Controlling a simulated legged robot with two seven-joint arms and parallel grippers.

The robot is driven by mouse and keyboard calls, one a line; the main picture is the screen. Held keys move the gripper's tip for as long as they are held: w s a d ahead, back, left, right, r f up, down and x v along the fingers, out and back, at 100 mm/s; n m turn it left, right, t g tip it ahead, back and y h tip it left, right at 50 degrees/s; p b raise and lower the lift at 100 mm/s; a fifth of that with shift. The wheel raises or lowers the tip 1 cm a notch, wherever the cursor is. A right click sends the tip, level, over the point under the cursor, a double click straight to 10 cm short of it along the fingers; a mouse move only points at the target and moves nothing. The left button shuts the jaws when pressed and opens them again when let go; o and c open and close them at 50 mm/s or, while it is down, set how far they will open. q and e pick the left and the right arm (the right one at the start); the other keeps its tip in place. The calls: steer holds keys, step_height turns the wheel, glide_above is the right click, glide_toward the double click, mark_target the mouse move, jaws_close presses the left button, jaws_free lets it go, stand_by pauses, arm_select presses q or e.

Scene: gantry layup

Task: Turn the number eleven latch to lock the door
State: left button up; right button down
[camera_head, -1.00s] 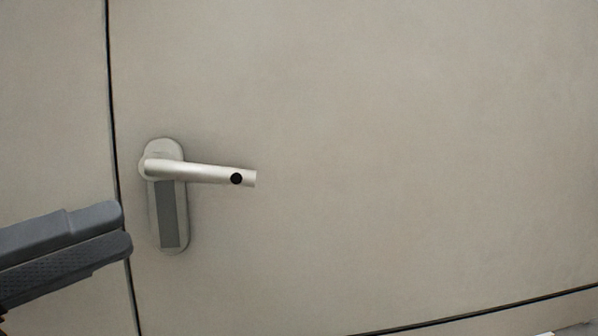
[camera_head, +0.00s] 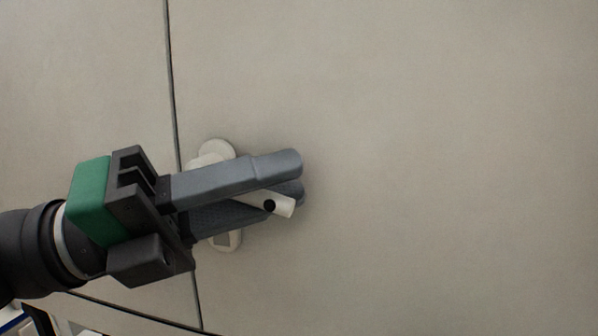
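The lever slants down to the right. My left gripper (camera_head: 300,177) lies across it from the left, with one dark finger above and in front and the other lower. The lever's end shows between and below the fingertips. The fingers hide the middle of the lever and most of the plate. I cannot tell whether they grip it. No number eleven is readable. My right gripper is out of view.
The flat beige door (camera_head: 440,170) fills most of the view, clear to the right of the lever. A dark vertical seam (camera_head: 170,60) runs left of the plate. Small, unclear items show at the bottom left corner.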

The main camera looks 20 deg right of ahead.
arm_select(q)
steer(key=shift+w+a+f, duration=0.1)
steer(key=shift+w+a, duration=0.55)
steer(key=shift+c, duration=0.7)
steer(key=shift+a, duration=0.25)
steer(key=shift+c, duration=1.2)
steer(key=shift+s, duration=0.4)
jaws_close()
steer(key=shift+w+d, duration=0.15)
steer(key=shift+w, duration=0.1)
steer(key=shift+s+f, duration=0.15)
